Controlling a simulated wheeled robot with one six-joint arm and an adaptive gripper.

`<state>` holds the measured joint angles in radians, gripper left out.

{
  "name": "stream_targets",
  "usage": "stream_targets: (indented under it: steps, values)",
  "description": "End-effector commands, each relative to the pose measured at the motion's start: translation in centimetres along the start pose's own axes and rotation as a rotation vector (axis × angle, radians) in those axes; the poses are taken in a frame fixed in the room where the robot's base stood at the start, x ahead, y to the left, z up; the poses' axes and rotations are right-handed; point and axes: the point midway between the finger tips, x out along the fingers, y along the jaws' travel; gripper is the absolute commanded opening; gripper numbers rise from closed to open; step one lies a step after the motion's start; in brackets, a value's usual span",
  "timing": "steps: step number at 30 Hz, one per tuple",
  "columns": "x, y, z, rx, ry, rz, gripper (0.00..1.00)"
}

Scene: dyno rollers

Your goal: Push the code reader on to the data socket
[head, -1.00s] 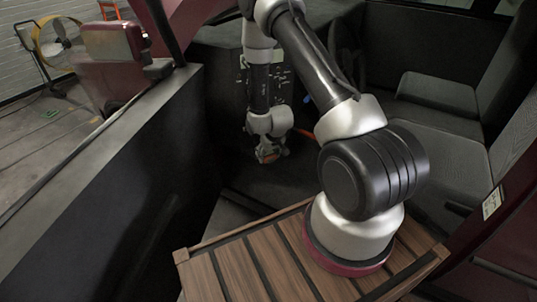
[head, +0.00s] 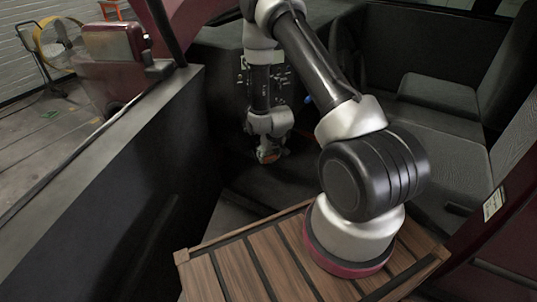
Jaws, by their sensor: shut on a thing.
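My arm reaches down into the dark footwell of a car. My gripper (head: 268,150) is at its lower end, small and partly in shadow. I cannot tell whether the reader touches anything.
A dark panel with small pale marks (head: 281,77) lies behind my arm. A small blue thing (head: 308,99) is beside it. Grey seats (head: 440,145) stand at the right. The open door (head: 105,150) bounds the left. A slatted wooden platform (head: 235,272) is in front.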

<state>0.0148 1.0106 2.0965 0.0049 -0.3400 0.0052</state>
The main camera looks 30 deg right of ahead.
Motion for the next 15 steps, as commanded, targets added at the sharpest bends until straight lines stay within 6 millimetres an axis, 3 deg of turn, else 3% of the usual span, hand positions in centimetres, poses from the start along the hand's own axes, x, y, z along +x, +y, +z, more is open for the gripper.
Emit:
stream_targets:
  steps: [15]
  values:
    - [0.27,0.0,-0.75,0.0,0.002,0.0,0.3]
